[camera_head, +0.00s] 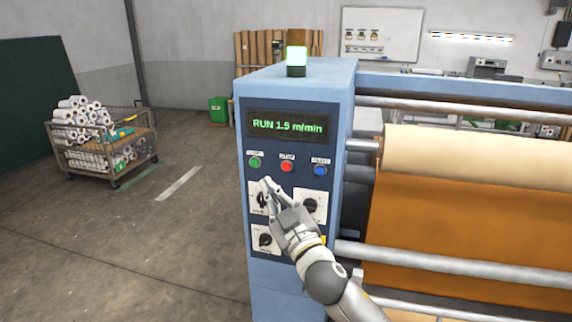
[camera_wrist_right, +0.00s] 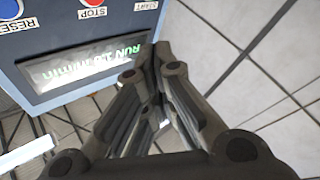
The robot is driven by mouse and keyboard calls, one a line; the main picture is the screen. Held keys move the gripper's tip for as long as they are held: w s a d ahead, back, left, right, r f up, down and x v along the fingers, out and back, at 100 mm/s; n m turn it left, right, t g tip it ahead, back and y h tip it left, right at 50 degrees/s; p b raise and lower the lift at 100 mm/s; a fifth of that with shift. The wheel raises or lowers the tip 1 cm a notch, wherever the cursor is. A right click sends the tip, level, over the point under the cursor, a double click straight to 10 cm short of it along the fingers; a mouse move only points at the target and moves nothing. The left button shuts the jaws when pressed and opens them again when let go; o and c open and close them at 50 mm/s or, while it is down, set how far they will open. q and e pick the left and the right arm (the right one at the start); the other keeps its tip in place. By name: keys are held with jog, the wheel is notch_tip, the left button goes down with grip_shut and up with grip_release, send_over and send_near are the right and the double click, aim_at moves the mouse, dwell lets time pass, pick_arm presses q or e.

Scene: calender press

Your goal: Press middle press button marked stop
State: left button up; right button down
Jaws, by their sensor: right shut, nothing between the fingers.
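The red stop button (camera_head: 287,167) is the middle one in a row on the blue press panel (camera_head: 285,100), under a STOP label. A green button (camera_head: 255,162) is to its left and a blue reset button (camera_head: 320,170) to its right. My right gripper (camera_head: 268,184) is shut and empty, its tips below and left of the red button, in front of a dial. I cannot tell its gap to the panel. The right wrist view shows the shut fingers (camera_wrist_right: 154,52), with the red button (camera_wrist_right: 93,3) at the top edge. My left gripper is not in view.
The display (camera_head: 288,124) reads RUN 1.5 m/min and the lamp on top (camera_head: 296,58) is lit green. Dials (camera_head: 312,205) sit below the buttons. Rollers (camera_head: 450,110) and brown sheet (camera_head: 460,220) lie to the right. The floor at left is open before a loaded cart (camera_head: 110,165).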

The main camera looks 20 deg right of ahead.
aim_at(286, 167)
jog(key=shift+r, duration=0.2)
jog(key=shift+w+d+b, duration=0.25)
jog(key=shift+w+d, duration=0.55)
jog(key=shift+w, duration=0.4)
jog(key=shift+w+d+b, duration=0.2)
jog(key=shift+w+d, duration=0.65)
jog(key=shift+w, duration=0.4)
jog(key=shift+w+d+b, duration=0.25)
jog(key=shift+w+d, duration=0.55)
jog(key=shift+w, duration=0.4)
jog(key=shift+w+d, duration=0.1)
jog(key=shift+w, duration=0.05)
jog(key=shift+w+d, duration=0.1)
jog(key=shift+w, duration=0.1)
